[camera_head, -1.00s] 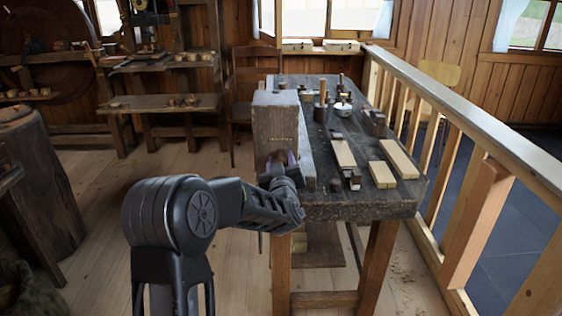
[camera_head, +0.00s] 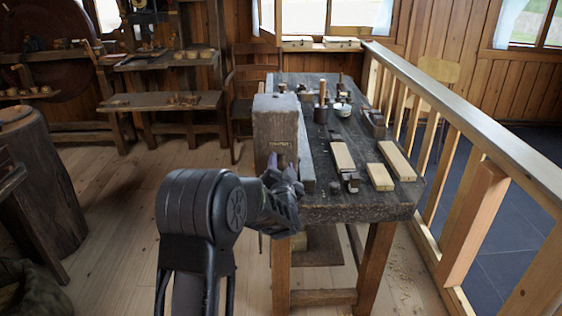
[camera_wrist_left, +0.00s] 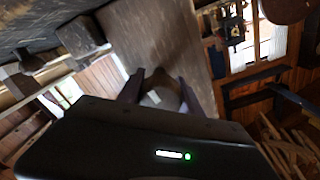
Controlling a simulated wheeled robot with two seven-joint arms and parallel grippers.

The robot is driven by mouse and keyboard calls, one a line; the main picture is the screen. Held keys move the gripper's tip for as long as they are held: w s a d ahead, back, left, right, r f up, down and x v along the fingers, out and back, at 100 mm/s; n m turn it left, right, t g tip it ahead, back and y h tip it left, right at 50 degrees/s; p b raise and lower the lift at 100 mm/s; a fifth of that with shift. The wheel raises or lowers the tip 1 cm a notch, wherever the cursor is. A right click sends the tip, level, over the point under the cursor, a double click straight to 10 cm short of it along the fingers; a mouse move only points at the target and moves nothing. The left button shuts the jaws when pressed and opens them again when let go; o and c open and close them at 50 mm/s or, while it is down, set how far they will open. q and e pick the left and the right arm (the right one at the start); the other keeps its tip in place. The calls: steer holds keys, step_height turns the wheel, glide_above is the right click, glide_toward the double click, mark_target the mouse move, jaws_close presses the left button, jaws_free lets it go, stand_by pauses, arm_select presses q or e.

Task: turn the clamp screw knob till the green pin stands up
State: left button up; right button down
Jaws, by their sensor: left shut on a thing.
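A tall wooden clamp block (camera_head: 276,122) stands at the near left corner of the workbench. My left gripper (camera_head: 284,166) is at the lower front of this block, its purple-tinted fingers pointing at the face. In the left wrist view the two fingers (camera_wrist_left: 158,88) are closed around a pale round knob (camera_wrist_left: 156,98), in front of the block's brown face (camera_wrist_left: 160,40). The knob is mostly hidden by my gripper in the head view. I cannot make out the green pin in either view. My right gripper is out of sight.
The dark workbench (camera_head: 345,208) carries pale wooden bars (camera_head: 397,161), a mallet-like tool (camera_head: 322,103) and a small pot (camera_head: 342,109). A wooden railing (camera_head: 480,130) runs along its right side. A stump (camera_head: 40,190) stands at left, with open floor between.

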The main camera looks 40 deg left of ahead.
arm_select(q)
steer(key=m+p, duration=0.1)
steer(key=m, duration=0.2)
steer(key=m+p, duration=0.2)
steer(key=shift+d+f+m, duration=0.15)
steer(key=shift+f+m, duration=0.05)
steer(key=shift+m, duration=0.2)
steer(key=m+p, duration=0.1)
steer(key=m, duration=0.3)
steer(key=shift+s+f+p, duration=0.1)
steer(key=shift+f+p, duration=0.05)
steer(key=shift+p, duration=0.25)
steer(key=o, duration=1.4)
steer(key=shift+r, duration=0.2)
steer(key=shift+c, duration=0.2)
steer(key=shift+s, duration=0.1)
steer(key=v, duration=0.7)
steer(key=shift+s+d, duration=0.25)
